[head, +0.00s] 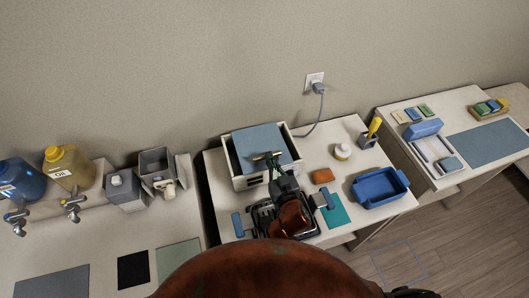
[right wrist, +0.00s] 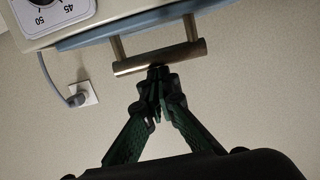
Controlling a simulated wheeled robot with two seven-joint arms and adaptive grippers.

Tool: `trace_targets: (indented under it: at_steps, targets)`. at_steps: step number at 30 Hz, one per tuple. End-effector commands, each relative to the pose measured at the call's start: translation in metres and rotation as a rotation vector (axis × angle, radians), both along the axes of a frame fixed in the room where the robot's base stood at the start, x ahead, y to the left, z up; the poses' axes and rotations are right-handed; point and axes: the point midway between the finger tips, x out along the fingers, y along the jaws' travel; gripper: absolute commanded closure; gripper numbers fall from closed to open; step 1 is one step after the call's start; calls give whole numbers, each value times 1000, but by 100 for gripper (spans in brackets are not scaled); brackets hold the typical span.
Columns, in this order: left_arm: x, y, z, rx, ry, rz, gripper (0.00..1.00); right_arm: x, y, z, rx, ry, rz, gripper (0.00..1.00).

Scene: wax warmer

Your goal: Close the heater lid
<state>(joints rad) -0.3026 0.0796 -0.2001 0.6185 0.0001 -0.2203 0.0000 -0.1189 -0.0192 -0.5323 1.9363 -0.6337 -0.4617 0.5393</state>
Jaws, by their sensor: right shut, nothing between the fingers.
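The heater (head: 242,182) is a pale box on the middle table, with a blue lid (head: 258,138) over its top. Pale box walls show at the lid's left and right; I cannot tell how far the lid is tilted. The lid's metal bar handle (head: 267,156) is at its front edge and also shows in the right wrist view (right wrist: 160,58). My right gripper (right wrist: 157,74) is shut and empty, its fingertips at the middle of the bar, touching or very near it. In the head view my right gripper (head: 273,164) hides part of the lid. My left gripper is out of view.
A dark rack with blue handles (head: 238,225) stands in front of the heater, partly under my right arm. A power cord runs to the wall outlet (head: 314,80).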

Motion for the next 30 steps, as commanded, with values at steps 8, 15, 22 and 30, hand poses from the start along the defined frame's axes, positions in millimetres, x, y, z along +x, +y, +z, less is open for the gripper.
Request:
trace_targets:
  at_steps: [8, 15, 22, 30]
  targets:
    - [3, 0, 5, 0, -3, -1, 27, 1, 1, 6, -1, 1, 2, 100]
    - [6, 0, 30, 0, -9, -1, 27, -2, 2, 30, 0, 0, 4, 100]
    - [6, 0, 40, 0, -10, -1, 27, -25, -3, 41, 0, 3, 6, 100]
    - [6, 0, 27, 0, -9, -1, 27, -79, -16, 43, 0, 3, 6, 100]
